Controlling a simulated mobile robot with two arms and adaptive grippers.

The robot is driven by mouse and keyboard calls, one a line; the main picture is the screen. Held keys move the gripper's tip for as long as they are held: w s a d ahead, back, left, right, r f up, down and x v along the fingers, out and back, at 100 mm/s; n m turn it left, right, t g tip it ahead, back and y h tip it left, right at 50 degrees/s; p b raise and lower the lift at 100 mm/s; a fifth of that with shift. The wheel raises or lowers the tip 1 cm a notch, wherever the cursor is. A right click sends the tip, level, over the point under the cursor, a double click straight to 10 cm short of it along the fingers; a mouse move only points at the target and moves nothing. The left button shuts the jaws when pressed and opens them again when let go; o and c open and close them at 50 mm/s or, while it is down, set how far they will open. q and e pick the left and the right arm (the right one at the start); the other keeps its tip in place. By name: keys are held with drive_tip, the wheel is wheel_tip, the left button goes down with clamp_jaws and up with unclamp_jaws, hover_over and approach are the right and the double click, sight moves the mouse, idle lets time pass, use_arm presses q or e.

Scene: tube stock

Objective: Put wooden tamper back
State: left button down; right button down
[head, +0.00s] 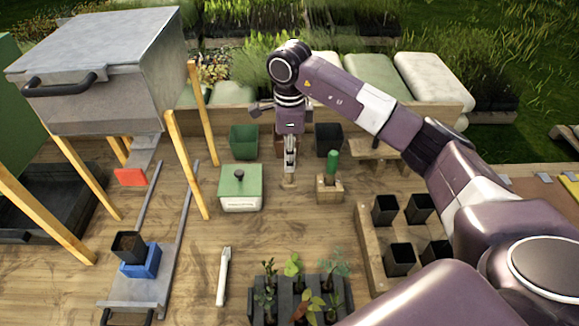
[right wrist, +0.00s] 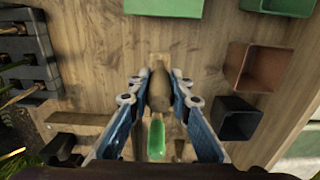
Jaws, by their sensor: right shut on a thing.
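My right gripper (head: 290,165) is shut on the wooden tamper (head: 289,180), a short brown wooden piece pointing down below the fingertips. In the right wrist view the tamper (right wrist: 159,88) sits between the two blue fingers of the gripper (right wrist: 160,82). Whether its lower end touches the table cannot be told. A small wooden stand (head: 329,192) is just right of the gripper, with a green-handled tool (head: 332,164) upright in it. The green handle (right wrist: 156,140) also shows in the right wrist view. My left gripper is not in view.
A green pot (head: 243,141) and a black pot (head: 328,138) stand behind the gripper. A green-lidded box (head: 240,187) is on its left. A rack with black pots (head: 399,258) is at right, and a seedling tray (head: 340,292) in front. Bare table lies between.

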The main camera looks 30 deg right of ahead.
sight(289, 181)
wheel_tip(289, 181, down, 4)
drive_tip(key=shift+p, duration=0.65)
drive_tip(key=shift+f, duration=0.6)
drive_tip(key=c, duration=1.8)
unclamp_jaws()
drive_tip(key=shift+o, duration=0.2)
drive_tip(key=shift+r, duration=0.2)
wheel_tip(289, 181, up, 11)
drive_tip(key=b, duration=0.4)
drive_tip(key=shift+r, duration=0.45)
